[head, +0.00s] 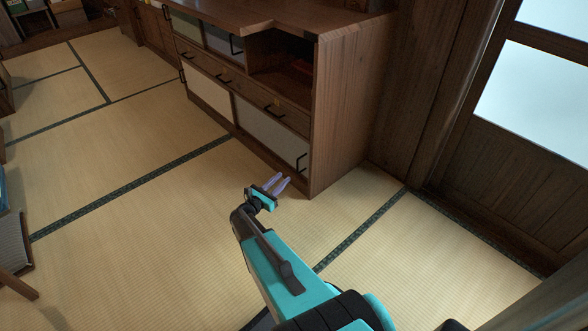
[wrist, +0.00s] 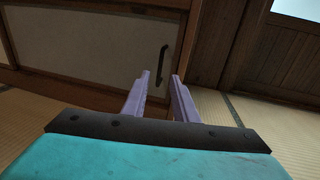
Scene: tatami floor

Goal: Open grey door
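The low cabinet has a grey lower right door (head: 265,133) in a wooden frame, and it looks shut. A black bar handle (head: 301,161) sits near its right edge. In the wrist view the grey door (wrist: 90,42) fills the upper left, with the handle (wrist: 163,63) upright just above and between the fingertips. My gripper (head: 277,184) is low over the tatami, in front of the door's right end and apart from the handle. Its two purple fingers (wrist: 160,78) stand apart with nothing between them. A smaller grey door (head: 224,42) with a black handle is higher on the cabinet.
A drawer row (head: 242,92) with black handles runs above the lower doors, and an open shelf (head: 285,65) is at upper right. The cabinet's side panel (head: 345,105) and a wood-and-glass sliding door (head: 520,150) stand right.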

